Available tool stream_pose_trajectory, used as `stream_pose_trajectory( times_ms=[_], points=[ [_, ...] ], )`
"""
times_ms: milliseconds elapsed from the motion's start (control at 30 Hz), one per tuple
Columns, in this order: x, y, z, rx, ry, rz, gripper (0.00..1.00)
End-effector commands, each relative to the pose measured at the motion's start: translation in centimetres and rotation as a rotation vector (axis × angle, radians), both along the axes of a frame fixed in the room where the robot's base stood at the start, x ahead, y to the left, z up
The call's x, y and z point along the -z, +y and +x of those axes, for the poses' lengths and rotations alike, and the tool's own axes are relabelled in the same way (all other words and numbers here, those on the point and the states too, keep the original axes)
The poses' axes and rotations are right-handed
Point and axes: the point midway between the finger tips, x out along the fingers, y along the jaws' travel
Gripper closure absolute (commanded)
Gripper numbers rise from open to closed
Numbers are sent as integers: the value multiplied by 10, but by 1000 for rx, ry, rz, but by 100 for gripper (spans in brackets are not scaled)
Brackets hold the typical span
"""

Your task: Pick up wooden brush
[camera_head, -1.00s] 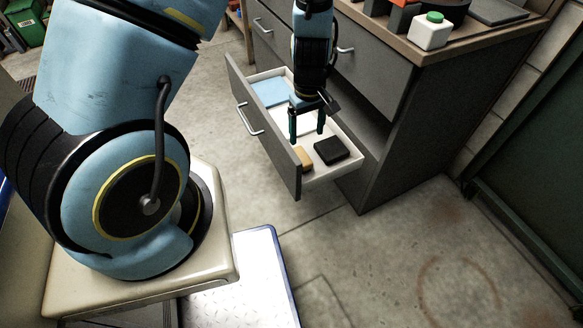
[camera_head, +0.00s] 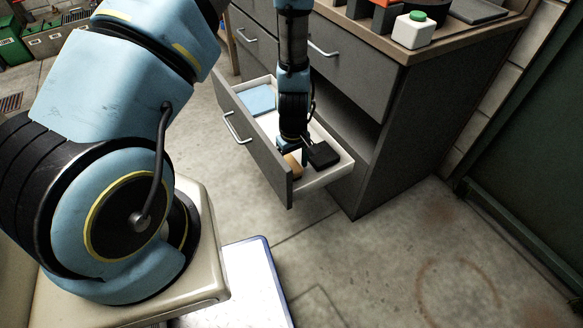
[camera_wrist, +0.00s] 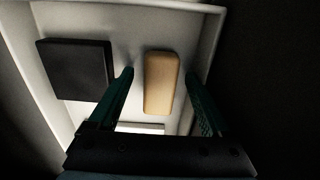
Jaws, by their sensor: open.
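The wooden brush (camera_wrist: 161,82) is a light tan, rounded block lying in the open drawer. In the wrist view it lies between the two green fingers of my gripper (camera_wrist: 162,92), with a gap on each side. My gripper is open and points down into the drawer. In the head view the brush (camera_head: 293,165) shows partly beside my gripper (camera_head: 290,148), and the fingers are mostly hidden there. I cannot tell how far the fingertips are above the drawer floor.
A black square block (camera_wrist: 77,69) lies left of the brush in the drawer. The white drawer walls (camera_wrist: 207,45) rise close around my fingers. A blue item (camera_head: 260,99) lies farther back. The grey cabinet (camera_head: 385,150) stands to the right.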

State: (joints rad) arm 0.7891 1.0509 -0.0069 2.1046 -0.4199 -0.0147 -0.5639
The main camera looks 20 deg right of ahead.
Motion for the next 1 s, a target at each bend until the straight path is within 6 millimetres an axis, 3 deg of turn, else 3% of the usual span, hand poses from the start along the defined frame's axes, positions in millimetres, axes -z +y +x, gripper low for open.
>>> stream_pose_trajectory(
  times_ms=[300, 1000],
  points=[
    [6, 0, 0, -1, 0, 0, 18],
    [6, 0, 0, -1, 0, 0, 96]
  ],
)
